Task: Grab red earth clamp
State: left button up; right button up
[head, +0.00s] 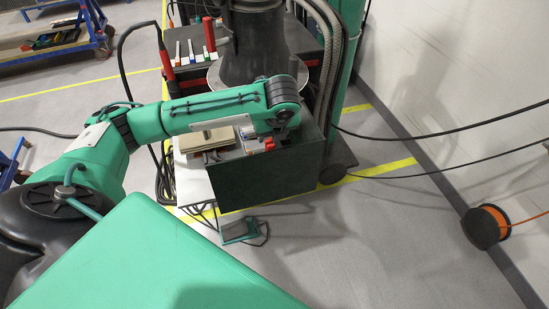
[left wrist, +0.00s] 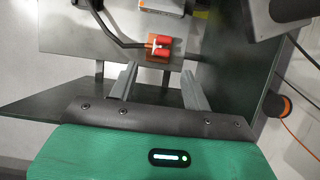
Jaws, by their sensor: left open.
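The red earth clamp (left wrist: 161,42) sits on an orange-brown block near the edge of a grey work surface (left wrist: 75,38), with a black cable or rod leading to it in the left wrist view. A small red part that looks like the clamp (head: 269,145) shows below my left wrist in the head view. My left gripper (left wrist: 159,68) is open and empty. Its two fingers point toward the clamp, one at each side in the picture; I cannot tell the height gap. In the head view the left gripper (head: 282,139) is partly hidden by its wrist. My right gripper is not in view.
A dark green panel (head: 266,180) stands in front of the work surface. A dark column (head: 250,45) rises behind the wrist. A foot pedal (head: 238,230) lies on the floor. An orange cable reel (head: 487,227) is at the right wall. Cables hang at the right.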

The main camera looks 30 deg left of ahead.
aim_at(270, 145)
pick_arm(q)
jog(key=p+x, duration=0.1)
jog(key=x, duration=0.3)
jog(key=shift+s+a+f, duration=0.1)
jog(key=shift+a+f, duration=0.05)
jog(key=shift+f, duration=0.2)
jog(key=shift+w+x, duration=0.2)
jog(key=shift+x, duration=0.95)
jog(key=shift+w+a+f+p, duration=0.3)
jog(key=shift+f+p, duration=0.3)
jog(key=shift+p, duration=0.2)
jog(key=x, duration=0.1)
jog(key=p+x, duration=0.1)
jog(key=x, duration=0.1)
jog(key=shift+w+f, duration=0.1)
jog(key=shift+w, duration=0.2)
jog(key=shift+a+f, duration=0.1)
jog(key=shift+f, duration=0.3)
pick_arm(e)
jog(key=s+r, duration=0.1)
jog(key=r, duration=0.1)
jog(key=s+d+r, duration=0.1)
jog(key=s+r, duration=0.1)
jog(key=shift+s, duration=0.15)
pick_arm(q)
jog(key=c, duration=0.3)
jog(key=shift+w, duration=0.1)
grip_shut()
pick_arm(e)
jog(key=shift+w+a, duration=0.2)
